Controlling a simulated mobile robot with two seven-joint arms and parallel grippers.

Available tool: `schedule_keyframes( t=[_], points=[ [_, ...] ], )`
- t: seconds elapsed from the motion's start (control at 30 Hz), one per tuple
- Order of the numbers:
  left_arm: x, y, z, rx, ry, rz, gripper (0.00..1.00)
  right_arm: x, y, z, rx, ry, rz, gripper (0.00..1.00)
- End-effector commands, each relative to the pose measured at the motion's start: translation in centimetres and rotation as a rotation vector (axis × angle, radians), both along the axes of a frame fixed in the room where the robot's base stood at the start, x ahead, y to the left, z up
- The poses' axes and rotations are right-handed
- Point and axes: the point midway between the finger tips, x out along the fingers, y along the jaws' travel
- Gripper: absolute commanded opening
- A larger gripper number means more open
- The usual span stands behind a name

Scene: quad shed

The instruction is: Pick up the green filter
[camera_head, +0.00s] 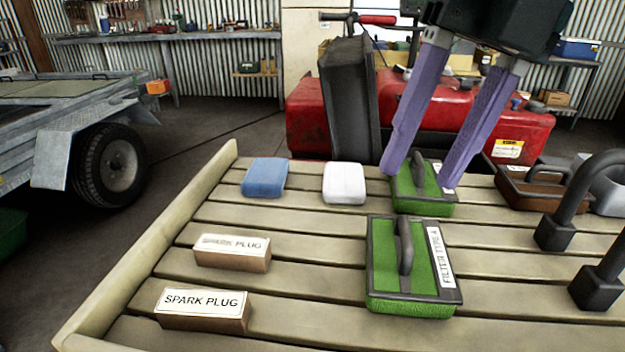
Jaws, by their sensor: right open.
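Two green filters with dark frames and handles lie on the slatted wooden table. The nearer green filter (385,258) carries a white label reading "FILTER TYPE A" and lies flat near the middle. The farther green filter (434,209) lies behind it. My right gripper (420,178) comes down from the top with purple fingers spread apart. Its fingertips are on either side of the farther filter's handle, and nothing is held. The fingers hide part of that filter; whether they touch it I cannot tell. My left gripper is not in view.
On the table (290,268) are a blue block (265,177), a white block (344,183) and two spark plug boxes (232,252), (203,310). A brown filter (530,190) and dark curved handles (590,190) stand at right. A red quad (310,118) and a trailer are behind.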

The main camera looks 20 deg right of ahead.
Motion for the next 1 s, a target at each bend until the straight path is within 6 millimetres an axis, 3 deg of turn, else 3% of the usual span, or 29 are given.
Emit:
schedule_keyframes(
  t=[0.07,0.17,0.8,1.0],
  points=[
    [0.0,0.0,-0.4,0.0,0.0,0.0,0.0,0.1,-2.0,-0.3,-0.076,0.012,-0.044,0.51],
    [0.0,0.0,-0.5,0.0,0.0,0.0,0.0,0.0,-2.8,-1.1,-0.114,0.023,-0.065,0.51],
    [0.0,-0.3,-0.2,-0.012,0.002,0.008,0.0,0.1,-0.7,-9.3,-0.109,0.022,-0.06,0.51],
    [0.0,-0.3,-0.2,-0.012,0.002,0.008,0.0,0.1,-0.6,-9.9,-0.109,0.02,-0.059,0.51]
  ],
)
